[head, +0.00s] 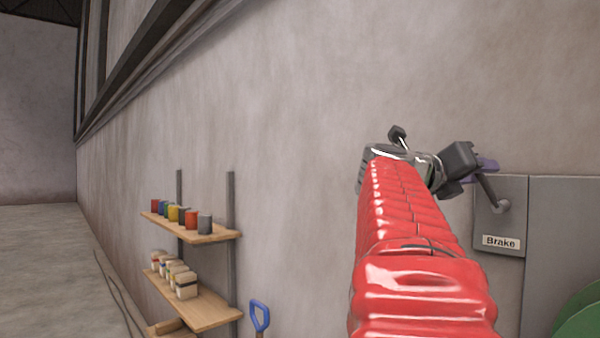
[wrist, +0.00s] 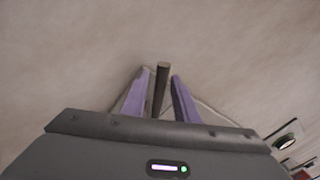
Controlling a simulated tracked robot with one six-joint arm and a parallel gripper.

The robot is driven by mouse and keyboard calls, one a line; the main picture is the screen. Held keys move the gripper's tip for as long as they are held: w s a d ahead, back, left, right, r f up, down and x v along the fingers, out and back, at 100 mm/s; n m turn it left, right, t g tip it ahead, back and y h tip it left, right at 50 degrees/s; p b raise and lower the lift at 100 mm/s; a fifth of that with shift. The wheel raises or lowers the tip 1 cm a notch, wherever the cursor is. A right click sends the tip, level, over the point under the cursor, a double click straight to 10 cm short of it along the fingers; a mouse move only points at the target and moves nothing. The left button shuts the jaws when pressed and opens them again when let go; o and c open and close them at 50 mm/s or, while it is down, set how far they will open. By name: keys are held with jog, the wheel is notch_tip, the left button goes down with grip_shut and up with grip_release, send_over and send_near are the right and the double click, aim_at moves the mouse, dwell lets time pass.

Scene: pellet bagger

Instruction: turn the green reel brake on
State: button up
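The brake lever is a dark grey handle on a grey panel (head: 510,262) labelled "Brake" at the right of the head view. Its pivot end (head: 503,205) shows there, and the handle slants up and left from it to my gripper (head: 484,166). In the wrist view the dark bar of the lever (wrist: 162,88) stands between the two purple fingers of my gripper (wrist: 160,74). The fingers are apart, with a narrow gap on each side of the bar. Part of the green reel (head: 582,322) shows at the lower right of the head view.
A wall shelf (head: 205,238) with several coloured cans and white tubs on a lower board (head: 215,315) is at left. A blue-handled tool (head: 260,315) leans near it. A round fitting (wrist: 286,142) shows at the wrist view's lower right. The wall around the gripper is bare.

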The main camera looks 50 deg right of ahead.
grip_shut()
